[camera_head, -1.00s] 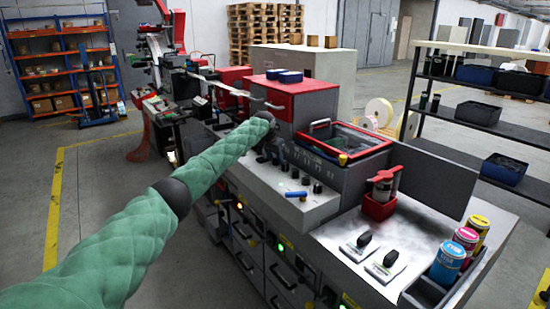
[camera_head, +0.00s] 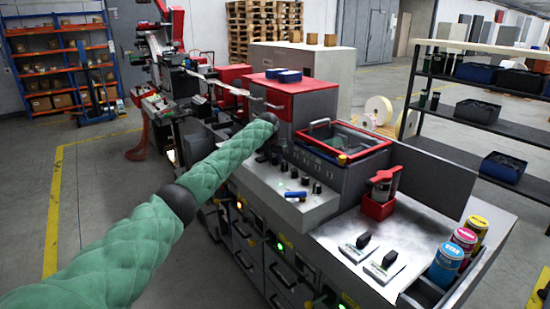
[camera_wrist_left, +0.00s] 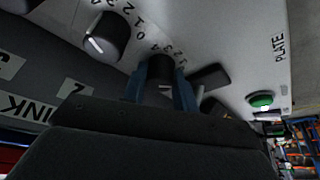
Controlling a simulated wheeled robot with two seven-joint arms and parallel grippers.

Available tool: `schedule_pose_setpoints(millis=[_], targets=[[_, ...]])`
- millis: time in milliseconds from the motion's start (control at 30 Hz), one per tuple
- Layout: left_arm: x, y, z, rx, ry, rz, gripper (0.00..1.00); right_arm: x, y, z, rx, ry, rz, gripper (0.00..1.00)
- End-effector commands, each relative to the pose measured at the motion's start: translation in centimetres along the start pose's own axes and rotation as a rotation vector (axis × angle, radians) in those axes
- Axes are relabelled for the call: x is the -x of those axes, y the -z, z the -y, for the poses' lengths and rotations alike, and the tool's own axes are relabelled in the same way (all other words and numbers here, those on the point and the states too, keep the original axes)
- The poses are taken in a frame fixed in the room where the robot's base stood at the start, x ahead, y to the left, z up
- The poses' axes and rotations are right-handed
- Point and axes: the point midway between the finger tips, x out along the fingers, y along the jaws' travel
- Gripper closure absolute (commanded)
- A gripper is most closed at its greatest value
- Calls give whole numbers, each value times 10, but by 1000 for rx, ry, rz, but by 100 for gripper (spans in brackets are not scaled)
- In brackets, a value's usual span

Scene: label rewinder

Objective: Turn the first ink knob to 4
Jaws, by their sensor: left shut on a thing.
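In the left wrist view, my left gripper (camera_wrist_left: 161,92) is shut on a dark round knob (camera_wrist_left: 160,68) on the grey panel, a blue finger on each side. Printed numbers curve around this knob; its pointer is mostly hidden, so I cannot tell its setting. A neighbouring black knob (camera_wrist_left: 107,37) with a white pointer line stands to the left, with a number scale beside it. INK and 2 labels show at the lower left. In the head view, my left arm reaches the control panel (camera_head: 262,184) and its wrist hides the held knob. My right gripper is not in view.
A green button (camera_wrist_left: 262,99) and a PLATE label lie right of the held knob. An ink tray (camera_head: 345,147) stands behind; ink cans (camera_head: 446,262) stand at the right.

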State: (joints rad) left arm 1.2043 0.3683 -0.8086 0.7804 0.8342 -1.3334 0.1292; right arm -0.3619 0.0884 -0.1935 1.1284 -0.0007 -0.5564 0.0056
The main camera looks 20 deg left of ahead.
Motion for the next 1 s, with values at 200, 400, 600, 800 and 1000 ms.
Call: schedule_pose_setpoints(millis=[200,400,600,800,1000], targets=[[4,3,-2,186,76,-3,94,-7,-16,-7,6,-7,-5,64],[4,4,-4,363,148,-4,94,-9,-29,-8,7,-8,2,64],[3,4,-4,534,219,-3,94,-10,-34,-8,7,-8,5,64],[3,5,-5,680,280,-5,94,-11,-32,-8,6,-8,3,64],[3,6,-6,787,324,-6,94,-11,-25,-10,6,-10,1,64]])
